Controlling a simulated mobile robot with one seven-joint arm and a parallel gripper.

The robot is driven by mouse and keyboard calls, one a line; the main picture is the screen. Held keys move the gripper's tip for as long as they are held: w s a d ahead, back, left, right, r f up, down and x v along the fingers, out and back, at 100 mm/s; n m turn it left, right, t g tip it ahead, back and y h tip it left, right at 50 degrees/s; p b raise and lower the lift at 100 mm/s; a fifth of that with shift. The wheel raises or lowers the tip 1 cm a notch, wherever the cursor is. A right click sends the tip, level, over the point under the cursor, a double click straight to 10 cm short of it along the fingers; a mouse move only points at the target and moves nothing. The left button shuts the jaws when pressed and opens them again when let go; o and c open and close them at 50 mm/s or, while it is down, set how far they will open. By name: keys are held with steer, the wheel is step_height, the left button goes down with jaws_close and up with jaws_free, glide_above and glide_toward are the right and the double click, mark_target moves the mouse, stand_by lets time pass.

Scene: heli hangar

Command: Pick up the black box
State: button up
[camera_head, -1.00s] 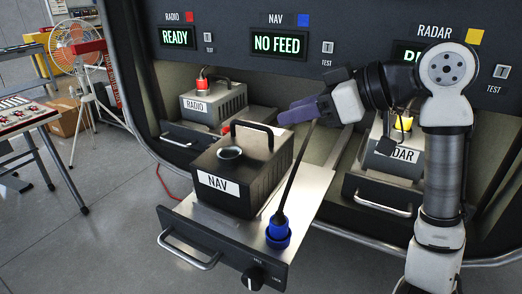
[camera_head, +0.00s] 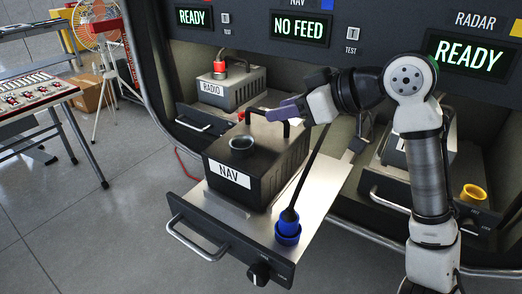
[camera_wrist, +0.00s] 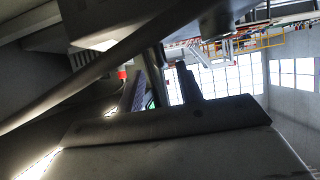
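The black box (camera_head: 257,165), labelled NAV, sits upright on a pulled-out metal tray (camera_head: 232,215). A dark round port (camera_head: 242,147) and a black carrying handle (camera_head: 254,112) are on its top. My gripper (camera_head: 283,110), with purple-grey fingers, is at the handle's right part and overlaps it in the head view. In the wrist view the two fingers of my gripper (camera_wrist: 161,88) stand apart with a gap between them. I cannot tell whether they touch the handle. The box still rests on the tray.
A black cable with a blue plug (camera_head: 288,228) stands at the tray's right side, close to my gripper. A RADIO unit (camera_head: 229,90) is at the left, and a yellow connector (camera_head: 471,194) is on the right tray. Open floor (camera_head: 110,220) lies at left.

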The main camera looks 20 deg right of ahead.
steer(key=p+x, duration=0.1)
steer(key=x, duration=0.3)
steer(key=shift+w+a+f, duration=0.2)
steer(key=shift+a, duration=0.15)
jaws_close()
steer(key=shift+r, duration=0.15)
stand_by(0.9)
